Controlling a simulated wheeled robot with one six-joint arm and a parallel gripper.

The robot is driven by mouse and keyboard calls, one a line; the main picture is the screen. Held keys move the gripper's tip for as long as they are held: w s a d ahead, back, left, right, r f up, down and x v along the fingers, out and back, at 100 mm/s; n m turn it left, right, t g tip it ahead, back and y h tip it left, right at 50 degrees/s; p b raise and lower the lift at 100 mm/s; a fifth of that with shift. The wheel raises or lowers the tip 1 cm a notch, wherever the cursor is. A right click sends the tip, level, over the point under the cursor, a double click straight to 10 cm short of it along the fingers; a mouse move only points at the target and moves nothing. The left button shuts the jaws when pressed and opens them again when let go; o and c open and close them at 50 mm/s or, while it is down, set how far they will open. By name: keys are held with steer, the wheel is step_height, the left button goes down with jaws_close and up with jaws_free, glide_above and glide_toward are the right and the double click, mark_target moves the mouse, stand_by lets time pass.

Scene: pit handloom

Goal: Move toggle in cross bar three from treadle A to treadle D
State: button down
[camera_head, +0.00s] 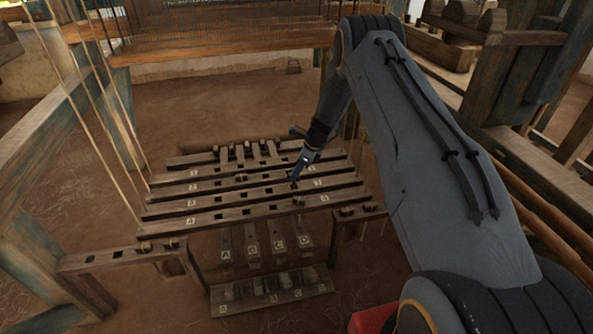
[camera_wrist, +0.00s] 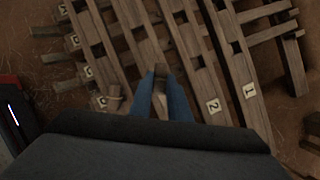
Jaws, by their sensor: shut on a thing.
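My gripper (camera_head: 294,183) is shut on a small wooden toggle (camera_wrist: 161,72) at cross bar three (camera_head: 225,199), toward the bars' right end. In the wrist view the blue fingers (camera_wrist: 161,88) close around the toggle over the bar. Whether it sits in a hole or just above one is hidden. Treadle A (camera_head: 226,251) hangs at the left and treadle D (camera_head: 304,241) at the right, in front of and below the bars. The fingers are near treadle D's side. In the wrist view, square holes (camera_wrist: 139,33) show farther along cross bar three.
Cross bar four (camera_head: 240,213) lies in front, with another toggle (camera_head: 298,201) close to my gripper. Cross bar two (camera_wrist: 204,80) and cross bar one (camera_wrist: 243,70) lie behind. A loom post (camera_head: 520,75) stands right; cords (camera_head: 97,85) hang left. Open floor lies left of the bars.

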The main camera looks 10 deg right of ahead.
steer(key=shift+f+b, duration=0.9)
steer(key=shift+f, duration=0.85)
steer(key=c, duration=1.6)
jaws_free()
steer(key=shift+p+v, duration=2.75)
steer(key=shift+v, duration=4.6)
steer(key=shift+r, duration=0.1)
